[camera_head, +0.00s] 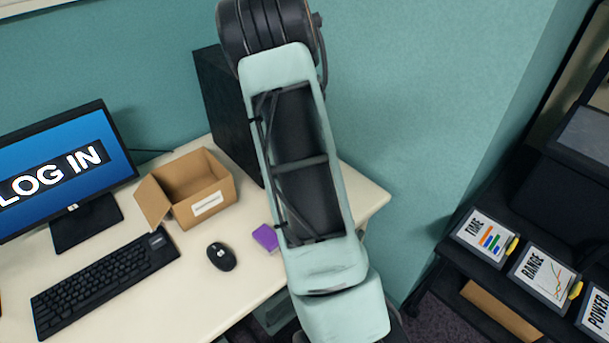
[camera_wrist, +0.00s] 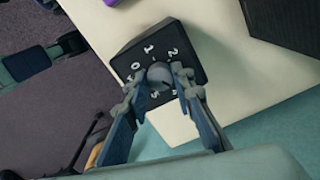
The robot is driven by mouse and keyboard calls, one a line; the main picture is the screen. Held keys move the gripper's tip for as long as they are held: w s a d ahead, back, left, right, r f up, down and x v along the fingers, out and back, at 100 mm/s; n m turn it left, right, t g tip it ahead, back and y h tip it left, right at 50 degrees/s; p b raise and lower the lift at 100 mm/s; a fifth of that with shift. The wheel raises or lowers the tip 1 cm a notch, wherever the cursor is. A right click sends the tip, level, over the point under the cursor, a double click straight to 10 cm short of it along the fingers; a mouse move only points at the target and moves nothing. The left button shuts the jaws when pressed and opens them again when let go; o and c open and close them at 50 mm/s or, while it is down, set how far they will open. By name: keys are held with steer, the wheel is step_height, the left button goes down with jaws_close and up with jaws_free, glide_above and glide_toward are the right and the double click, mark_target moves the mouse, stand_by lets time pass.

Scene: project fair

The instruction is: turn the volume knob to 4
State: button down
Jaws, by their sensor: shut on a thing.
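A dark volume box (camera_wrist: 130,45) stands on the cream desk in the wrist view, with white digits around a round grey knob (camera_wrist: 159,76). The digits 0, 1 and 2 read clearly; marks at the lower side are partly covered by the fingers. My gripper (camera_wrist: 160,79) is shut on the knob, one finger on each side. I cannot make out which digit the knob points to. In the head view my arm covers this spot, so box, knob and gripper are hidden there.
The desk (camera_head: 110,310) also holds a monitor (camera_head: 65,170), keyboard (camera_head: 105,283), mouse (camera_head: 222,256), open cardboard box (camera_head: 190,190) and purple block (camera_head: 265,237). A black tower (camera_head: 222,105) stands behind my arm. A dark rack with labelled panels (camera_head: 543,275) is at right.

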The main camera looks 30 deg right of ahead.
steer(key=shift+m+p, duration=0.6)
steer(key=shift+m, duration=1.3)
steer(key=c, duration=1.7)
jaws_free()
steer(key=shift+o, duration=0.2)
step_height(320, 180, up, 12)
